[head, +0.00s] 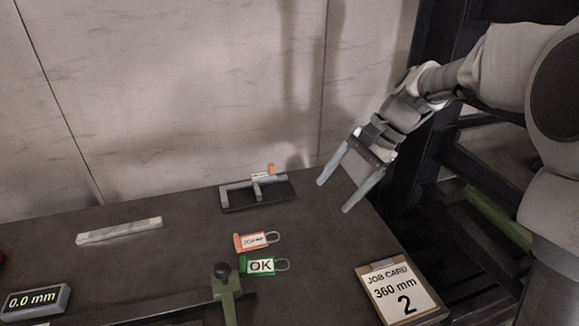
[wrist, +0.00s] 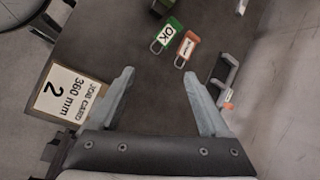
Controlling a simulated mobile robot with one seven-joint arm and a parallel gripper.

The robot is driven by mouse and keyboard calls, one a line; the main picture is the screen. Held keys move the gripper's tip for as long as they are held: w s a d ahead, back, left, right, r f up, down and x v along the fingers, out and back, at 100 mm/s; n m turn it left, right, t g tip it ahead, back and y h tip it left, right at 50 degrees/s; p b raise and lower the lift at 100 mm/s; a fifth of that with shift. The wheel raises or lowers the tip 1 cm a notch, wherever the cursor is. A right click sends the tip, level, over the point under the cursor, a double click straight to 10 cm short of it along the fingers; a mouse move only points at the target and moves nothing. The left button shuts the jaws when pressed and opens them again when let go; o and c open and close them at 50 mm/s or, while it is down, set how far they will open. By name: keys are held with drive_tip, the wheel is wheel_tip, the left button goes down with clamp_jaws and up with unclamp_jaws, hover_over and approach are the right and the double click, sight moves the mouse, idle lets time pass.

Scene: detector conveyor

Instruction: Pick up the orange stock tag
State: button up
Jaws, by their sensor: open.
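The orange stock tag (head: 255,241) lies flat on the dark table in the head view, with a white label and a wire loop on its right. A green tag (head: 262,265) marked OK lies just in front of it. In the wrist view the orange tag (wrist: 187,47) is beside the green tag (wrist: 167,36), beyond my fingertips. My gripper (head: 333,196) is open and empty above the table's right side, to the right of the tags. Its two fingers (wrist: 158,80) also show spread apart in the wrist view.
A small grey bracket fixture (head: 235,200) on a dark base stands behind the tags. A job card (head: 401,291) lies at the front right, a green clamp (head: 226,290) at the front. A grey bar (head: 118,231) and a 0.0 mm display (head: 35,301) are left. A wall stands behind.

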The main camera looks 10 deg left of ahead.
drive_tip(key=w+a+f+m+g+y+b, duration=0.1)
drive_tip(key=w+a+f+y, duration=0.1)
drive_tip(key=f, duration=0.3)
drive_tip(key=w+a+f+m+g+y+b, duration=0.1)
drive_tip(key=w+a+f+m+y, duration=0.1)
drive_tip(key=w+a+f, duration=0.2)
drive_tip(key=w+a+f+m+g+y+b, duration=0.1)
drive_tip(key=w+a+f+m+g+y, duration=0.1)
drive_tip(key=f, duration=0.5)
drive_tip(key=shift+w+a+f, duration=0.15)
drive_tip(key=shift+w+a, duration=0.25)
drive_tip(key=shift+w, duration=0.15)
drive_tip(key=shift+a+f, duration=0.2)
drive_tip(key=b, duration=0.1)
approach(238, 240)
drive_tip(key=x, duration=0.4)
drive_tip(key=shift+w+f, duration=0.25)
drive_tip(key=b+x, duration=0.1)
drive_tip(key=x, duration=0.4)
drive_tip(key=shift+s+r, duration=0.15)
drive_tip(key=shift+s, duration=0.1)
drive_tip(key=c, duration=1.1)
drive_tip(key=shift+r, duration=0.1)
